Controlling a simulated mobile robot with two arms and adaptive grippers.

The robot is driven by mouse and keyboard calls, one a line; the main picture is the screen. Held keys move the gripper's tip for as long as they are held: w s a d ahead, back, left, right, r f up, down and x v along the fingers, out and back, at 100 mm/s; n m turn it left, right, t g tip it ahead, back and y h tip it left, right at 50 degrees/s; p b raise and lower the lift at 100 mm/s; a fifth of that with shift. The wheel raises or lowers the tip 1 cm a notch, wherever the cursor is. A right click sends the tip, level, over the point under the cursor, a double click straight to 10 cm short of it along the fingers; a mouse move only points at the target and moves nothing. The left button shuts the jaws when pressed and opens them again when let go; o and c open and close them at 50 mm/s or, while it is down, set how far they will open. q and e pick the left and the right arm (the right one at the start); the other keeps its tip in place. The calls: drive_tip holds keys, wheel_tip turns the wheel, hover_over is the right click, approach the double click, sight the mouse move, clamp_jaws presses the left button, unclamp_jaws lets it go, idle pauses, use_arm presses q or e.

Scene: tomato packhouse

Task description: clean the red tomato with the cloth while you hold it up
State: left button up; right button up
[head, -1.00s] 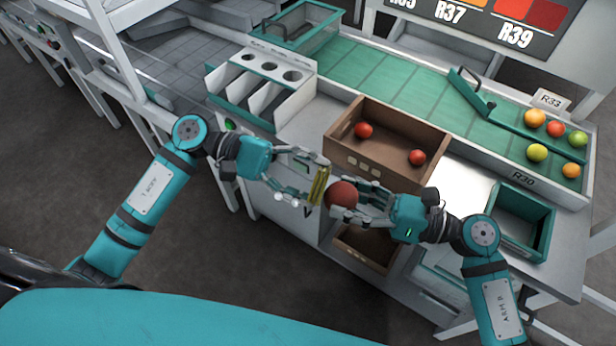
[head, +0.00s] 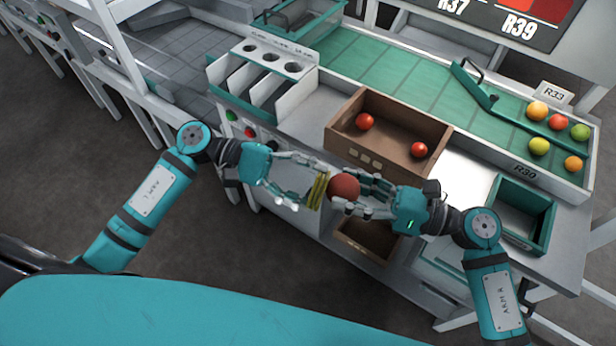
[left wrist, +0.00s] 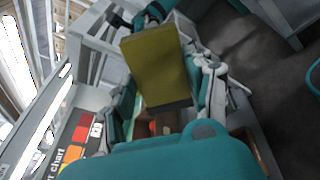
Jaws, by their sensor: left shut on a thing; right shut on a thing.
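The red tomato (head: 344,187), dull brownish red, is held up in front of the bench in the head view. My right gripper (head: 354,190) is shut on it from the right. My left gripper (head: 313,187) is shut on the yellow cloth (head: 319,190), a thin upright pad just left of the tomato. Cloth and tomato are very close; I cannot tell whether they touch. In the left wrist view the cloth (left wrist: 157,65) shows as a broad olive-yellow face between my fingers, and the held tomato is not visible.
A brown box (head: 390,153) with two red tomatoes stands on the bench behind my grippers. A white divided rack (head: 262,78) is at left, a teal bin (head: 521,216) at right. Several tomatoes lie on the green belt (head: 400,75). Open floor lies at left.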

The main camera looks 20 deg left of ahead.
use_arm(q)
drive_tip(key=shift+d, duration=0.1)
use_arm(e)
drive_tip(key=shift+r, duration=0.15)
use_arm(q)
drive_tip(key=shift+w+r, duration=0.25)
drive_tip(key=shift+r, duration=0.5)
drive_tip(key=shift+w+r, duration=0.25)
drive_tip(key=shift+r, duration=0.5)
drive_tip(key=shift+f, duration=0.2)
drive_tip(key=shift+s+f, duration=0.3)
drive_tip(key=shift+f, duration=0.4)
drive_tip(key=shift+s+f, duration=0.3)
drive_tip(key=shift+f, duration=0.4)
drive_tip(key=a, duration=0.7)
drive_tip(key=shift+w, duration=0.2)
